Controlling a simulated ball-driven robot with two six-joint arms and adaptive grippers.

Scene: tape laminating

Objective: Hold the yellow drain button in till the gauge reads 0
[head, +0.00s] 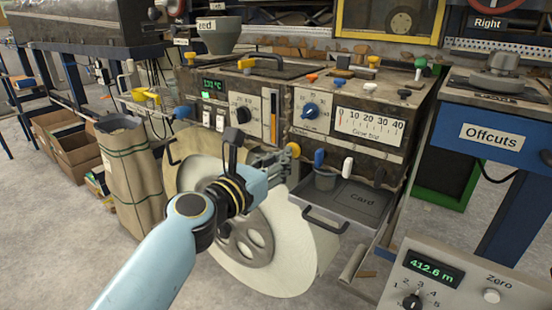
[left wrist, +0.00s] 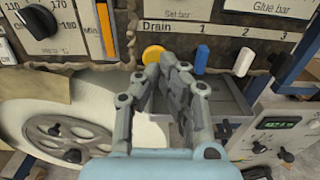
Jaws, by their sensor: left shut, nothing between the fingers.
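The yellow drain button (head: 293,149) sits on the front of the machine. The glue bar gauge (head: 368,126) is a white scale marked up to 40, above and right of the button. Its pointer is too small to read. My right gripper is not in view.
A blue lever (head: 319,158) and a white lever (head: 347,167) stand just right of the button. A grey tray marked Card (head: 362,200) is below them. A large white roll (head: 285,245) is beneath my left arm.

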